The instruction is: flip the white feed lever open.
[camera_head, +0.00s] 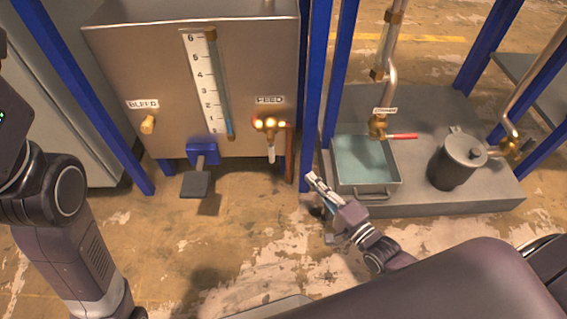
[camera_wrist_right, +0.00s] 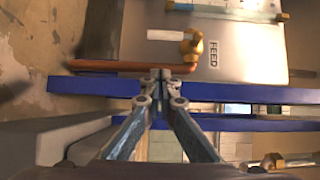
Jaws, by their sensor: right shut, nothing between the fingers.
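The white feed lever (camera_head: 271,155) hangs straight down from the brass feed valve (camera_head: 268,124) on the front of the metal tank. In the right wrist view, turned sideways, the lever (camera_wrist_right: 166,35) points left from the brass valve (camera_wrist_right: 192,46), beside the FEED label (camera_wrist_right: 213,54). My right gripper (camera_head: 311,178) is shut and empty, right of and lower than the lever in the head view, near a blue post. Its closed fingertips (camera_wrist_right: 162,76) are apart from the lever in the wrist view. My left arm shows at the left, but its gripper is out of view.
A blue post (camera_head: 313,95) stands between the tank and the grey platform. A copper pipe (camera_head: 289,152) runs down right of the lever. A water-filled basin (camera_head: 368,190), a red-handled tap (camera_head: 400,136) and a dark lidded pot (camera_head: 452,165) are on the right.

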